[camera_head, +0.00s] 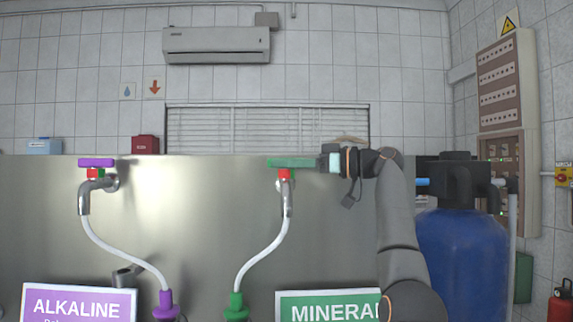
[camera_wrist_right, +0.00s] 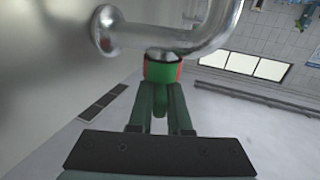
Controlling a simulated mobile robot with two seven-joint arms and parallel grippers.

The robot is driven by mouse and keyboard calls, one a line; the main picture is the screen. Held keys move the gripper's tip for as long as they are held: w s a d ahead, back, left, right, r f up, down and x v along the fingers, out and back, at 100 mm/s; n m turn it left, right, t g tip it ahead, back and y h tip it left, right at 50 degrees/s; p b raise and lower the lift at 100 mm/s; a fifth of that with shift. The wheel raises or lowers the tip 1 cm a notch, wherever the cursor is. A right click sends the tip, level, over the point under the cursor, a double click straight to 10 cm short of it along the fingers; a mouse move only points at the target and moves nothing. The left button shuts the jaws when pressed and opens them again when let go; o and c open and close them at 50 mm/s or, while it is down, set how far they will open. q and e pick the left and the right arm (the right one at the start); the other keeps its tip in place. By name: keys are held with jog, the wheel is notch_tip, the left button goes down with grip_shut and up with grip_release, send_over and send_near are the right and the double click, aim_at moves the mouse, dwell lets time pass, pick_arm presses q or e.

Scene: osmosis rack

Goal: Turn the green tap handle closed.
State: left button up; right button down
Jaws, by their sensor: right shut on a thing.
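The green tap handle (camera_head: 280,162) lies about level on top of a metal tap with a red collar (camera_head: 284,174), on the steel panel. My right gripper (camera_head: 304,163) comes in from the right, level with the handle, and is shut on its right part. In the right wrist view the fingers of my right gripper (camera_wrist_right: 160,100) stand on both sides of the green handle (camera_wrist_right: 160,72), below the bent metal pipe (camera_wrist_right: 190,30). Part of the handle is hidden between the fingers. My left gripper is not in view.
A second tap with a purple handle (camera_head: 96,162) is on the left. White hoses hang from both taps above the ALKALINE sign (camera_head: 80,304) and the MINERAL sign (camera_head: 325,307). A blue tank (camera_head: 462,255) stands right of my arm.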

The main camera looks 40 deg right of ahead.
jog(key=shift+f+n+g+y, duration=0.1)
jog(key=shift+n+g+y, duration=0.35)
jog(key=shift+y, duration=0.25)
jog(key=c, duration=0.9)
grip_release()
jog(key=shift+o, duration=0.2)
jog(key=v, duration=1.2)
jog(key=shift+s, duration=0.2)
jog(key=shift+d, duration=0.1)
